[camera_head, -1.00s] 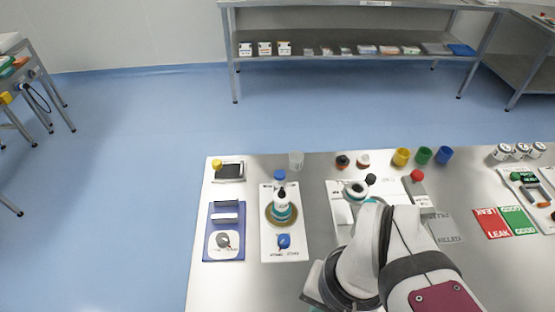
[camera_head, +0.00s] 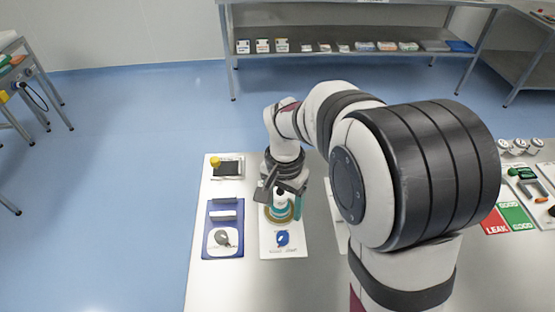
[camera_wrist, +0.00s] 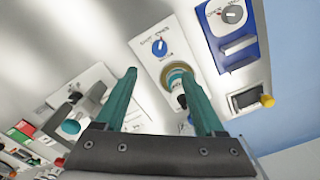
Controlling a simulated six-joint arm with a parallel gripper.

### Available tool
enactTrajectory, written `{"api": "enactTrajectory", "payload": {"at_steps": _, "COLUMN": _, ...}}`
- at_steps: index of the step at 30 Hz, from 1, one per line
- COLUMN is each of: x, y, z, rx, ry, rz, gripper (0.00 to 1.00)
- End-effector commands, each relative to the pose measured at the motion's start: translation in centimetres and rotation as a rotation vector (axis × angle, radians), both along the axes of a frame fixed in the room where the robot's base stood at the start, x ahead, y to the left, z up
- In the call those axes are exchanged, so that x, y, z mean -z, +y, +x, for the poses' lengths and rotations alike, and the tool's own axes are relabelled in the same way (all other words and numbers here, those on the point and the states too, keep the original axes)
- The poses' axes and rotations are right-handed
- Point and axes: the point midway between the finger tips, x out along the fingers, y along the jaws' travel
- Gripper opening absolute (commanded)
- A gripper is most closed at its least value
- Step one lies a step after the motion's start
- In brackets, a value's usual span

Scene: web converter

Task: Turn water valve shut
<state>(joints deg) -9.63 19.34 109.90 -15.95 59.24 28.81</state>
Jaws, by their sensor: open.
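The blue valve knob (camera_head: 283,239) sits on the front part of a white panel (camera_head: 298,246). In the wrist view this blue knob (camera_wrist: 160,47) lies beyond my fingers, with small lettering around it. My gripper (camera_head: 283,206) is over the middle of the white panel, behind the knob and apart from it. Its teal fingers are spread in the wrist view (camera_wrist: 158,75), with nothing held. A round brass-coloured ring (camera_wrist: 177,72) on the panel shows between them, partly covered by the right finger. My wrist hides the back of the panel in the head view.
A blue panel (camera_head: 238,252) with a grey knob (camera_head: 222,238) stands just left. A black box with a yellow knob (camera_head: 216,162) is behind it. Red and green cards (camera_head: 515,214) lie far right. My arm hides much of the table's middle; the table's left front is clear.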

Motion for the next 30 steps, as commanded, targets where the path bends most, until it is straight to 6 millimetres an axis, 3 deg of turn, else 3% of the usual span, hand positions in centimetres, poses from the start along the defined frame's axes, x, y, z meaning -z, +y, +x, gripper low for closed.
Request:
{"api": "enactTrajectory", "payload": {"at_steps": 6, "x": 6.7, "y": 0.0, "z": -0.2, "rx": 0.0, "ry": 0.008, "rz": -0.001, "gripper": 0.71}}
{"api": "enactTrajectory", "payload": {"at_steps": 12, "x": 11.1, "y": -0.1, "z": -0.1, "rx": 0.0, "ry": 0.005, "rz": 0.0, "gripper": 0.71}}
{"api": "enactTrajectory", "payload": {"at_steps": 17, "x": 12.6, "y": 0.0, "z": -0.1, "rx": 0.0, "ry": 0.002, "rz": 0.0, "gripper": 0.71}}
{"api": "enactTrajectory", "payload": {"at_steps": 25, "x": 12.8, "y": 0.0, "z": -0.1, "rx": 0.001, "ry": 0.001, "rz": 0.001, "gripper": 0.71}}
{"api": "enactTrajectory", "payload": {"at_steps": 30, "x": 12.7, "y": 0.0, "z": -0.1, "rx": 0.0, "ry": 0.001, "rz": 0.001, "gripper": 0.42}}
